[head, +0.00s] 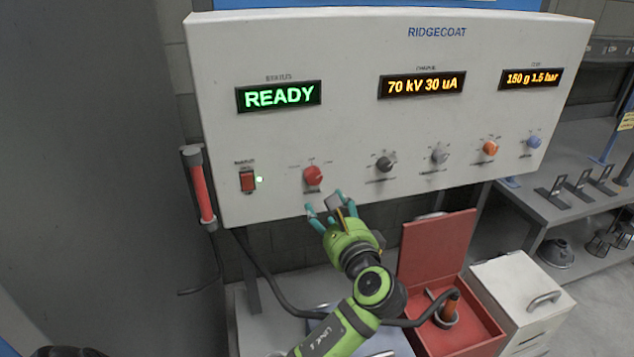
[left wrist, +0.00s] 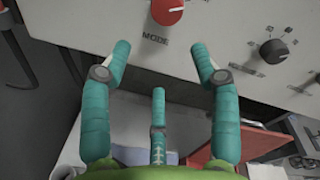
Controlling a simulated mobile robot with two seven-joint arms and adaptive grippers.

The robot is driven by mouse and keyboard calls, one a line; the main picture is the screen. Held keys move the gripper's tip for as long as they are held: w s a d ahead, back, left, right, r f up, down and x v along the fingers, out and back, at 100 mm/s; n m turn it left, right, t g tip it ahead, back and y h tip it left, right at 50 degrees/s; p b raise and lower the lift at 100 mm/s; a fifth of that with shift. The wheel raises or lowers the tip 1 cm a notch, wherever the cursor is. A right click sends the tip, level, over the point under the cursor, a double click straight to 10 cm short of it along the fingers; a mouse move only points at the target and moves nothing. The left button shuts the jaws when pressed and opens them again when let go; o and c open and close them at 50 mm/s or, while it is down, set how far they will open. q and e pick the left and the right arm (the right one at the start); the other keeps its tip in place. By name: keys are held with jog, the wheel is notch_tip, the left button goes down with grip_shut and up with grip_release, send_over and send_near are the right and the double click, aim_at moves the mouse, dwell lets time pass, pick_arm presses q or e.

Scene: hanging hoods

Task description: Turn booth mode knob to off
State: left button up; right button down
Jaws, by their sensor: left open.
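The red mode knob (head: 313,175) sits on the lower left of the white control panel (head: 300,135), with position labels around it. It also shows at the top edge of the left wrist view (left wrist: 167,11), partly cut off, with the word MODE below it. My left gripper (head: 328,203) is open and empty, just below the knob and apart from it. In the left wrist view its teal fingers (left wrist: 160,60) are spread, with the knob above and between the tips. The knob's exact pointer position is hard to read. My right gripper is not in view.
A red rocker switch (head: 247,180) is left of the knob. Dark (head: 385,164), grey (head: 440,156), orange (head: 490,148) and blue (head: 534,142) knobs are to the right. The status display (head: 279,96) reads READY. An open red box (head: 455,335) stands below.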

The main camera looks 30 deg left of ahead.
aim_at(315, 178)
pick_arm(q)
jog(key=shift+m+y, duration=0.3)
jog(key=shift+y, duration=0.2)
jog(key=w+a+r+p, duration=0.2)
jog(key=a, duration=0.1)
jog(key=w+a+r+p, duration=0.1)
jog(key=w+a, duration=0.1)
jog(key=shift+a, duration=0.25)
jog(key=shift+w+a, duration=0.15)
jog(key=shift+a, duration=0.05)
jog(key=c, duration=1.1)
